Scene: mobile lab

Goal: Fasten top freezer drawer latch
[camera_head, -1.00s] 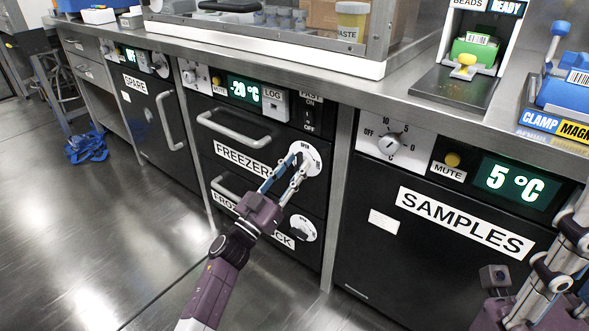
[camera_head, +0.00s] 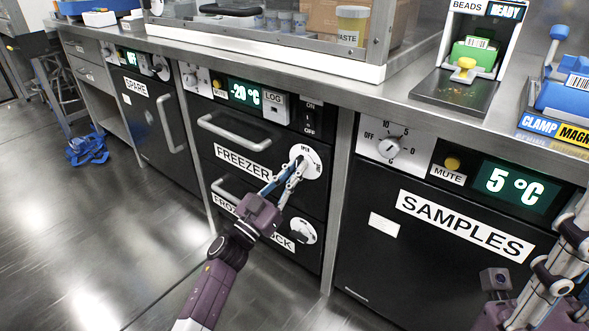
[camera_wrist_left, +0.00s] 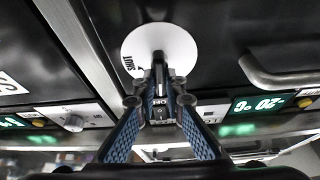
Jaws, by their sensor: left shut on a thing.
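The top freezer drawer (camera_head: 230,148), black with a grey bar handle and a FREEZER label, is in the middle of the head view. Its latch is a round white plate (camera_head: 312,160) with a small knob at the drawer's right side. My left gripper (camera_head: 298,164) is at this plate, its fingers shut on the latch knob. In the left wrist view the white plate (camera_wrist_left: 180,50) is ahead of the fingers, and the dark knob (camera_wrist_left: 158,62) runs down between the fingertips. The fingers hide part of the knob. My right gripper (camera_head: 555,270) is at the lower right edge, partly cut off.
A lower drawer with its own latch plate (camera_head: 303,229) is below, behind my left arm. The SAMPLES fridge (camera_head: 400,250) stands to the right. The freezer display (camera_head: 244,92) and switch panel (camera_head: 308,118) are above. Open floor (camera_head: 90,230) lies to the left.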

